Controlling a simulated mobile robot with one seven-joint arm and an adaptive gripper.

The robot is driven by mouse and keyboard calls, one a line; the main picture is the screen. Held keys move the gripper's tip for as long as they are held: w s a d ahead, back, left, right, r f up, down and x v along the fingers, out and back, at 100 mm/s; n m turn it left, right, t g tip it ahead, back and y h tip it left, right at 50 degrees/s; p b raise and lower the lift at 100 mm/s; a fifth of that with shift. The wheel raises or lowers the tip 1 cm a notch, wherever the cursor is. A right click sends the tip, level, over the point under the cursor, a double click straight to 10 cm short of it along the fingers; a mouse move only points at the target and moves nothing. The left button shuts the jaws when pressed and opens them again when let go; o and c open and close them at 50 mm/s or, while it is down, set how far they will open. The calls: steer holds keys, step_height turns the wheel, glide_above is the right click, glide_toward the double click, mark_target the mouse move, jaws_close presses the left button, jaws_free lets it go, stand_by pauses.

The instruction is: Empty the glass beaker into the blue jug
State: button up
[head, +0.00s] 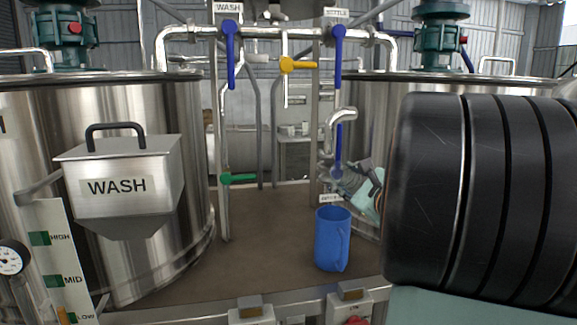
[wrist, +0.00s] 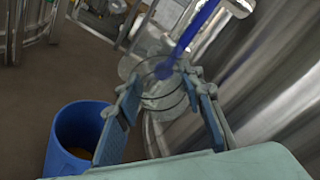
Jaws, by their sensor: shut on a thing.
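The glass beaker (wrist: 150,68) is clear, with dark rings around it. In the wrist view it sits between the two fingers of my gripper (wrist: 163,97), which is shut on it. The head view shows my gripper (head: 356,181) above and slightly right of the blue jug, with the beaker hard to make out there. The blue jug (head: 332,241) stands upright on the brown surface, its handle at the right. In the wrist view the jug (wrist: 62,126) is at the lower left, open at the top, with a brownish patch inside. I cannot tell how much the beaker holds.
Steel tanks stand left (head: 185,130) and right (head: 365,105). A WASH hopper (head: 120,185) juts out at the left. A bent steel pipe (head: 342,122) and a post with blue valve handles (head: 338,60) stand close behind my gripper. The brown surface (head: 265,225) left of the jug is clear.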

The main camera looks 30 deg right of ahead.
steer(key=shift+a+r+m+g+y+p, duration=0.2)
steer(key=shift+m+p, duration=0.3)
steer(key=shift+p, duration=1.6)
steer(key=shift+d+f+m+g+y+p, duration=0.1)
steer(key=shift+m+g+p, duration=0.3)
steer(key=shift+p, duration=1.65)
steer(key=shift+a+r+m+g+y+p, duration=0.15)
steer(key=shift+m+p, duration=0.45)
steer(key=shift+p, duration=1.5)
steer(key=shift+r+p, duration=0.1)
steer(key=shift+p, duration=0.7)
steer(key=shift+m+p, duration=0.4)
steer(key=shift+p, duration=0.05)
steer(key=shift+s+a+r+m+g+y+p, duration=0.15)
steer(key=shift+m+g+y+p, duration=0.3)
steer(key=shift+p, duration=0.8)
steer(key=shift+a, duration=0.1)
steer(key=shift+s+a+m+g+y, duration=0.1)
steer(key=shift+a+m+g+y, duration=0.3)
steer(key=shift+m+y, duration=0.55)
steer(key=shift+m+h, duration=0.25)
steer(key=shift+m, duration=0.05)
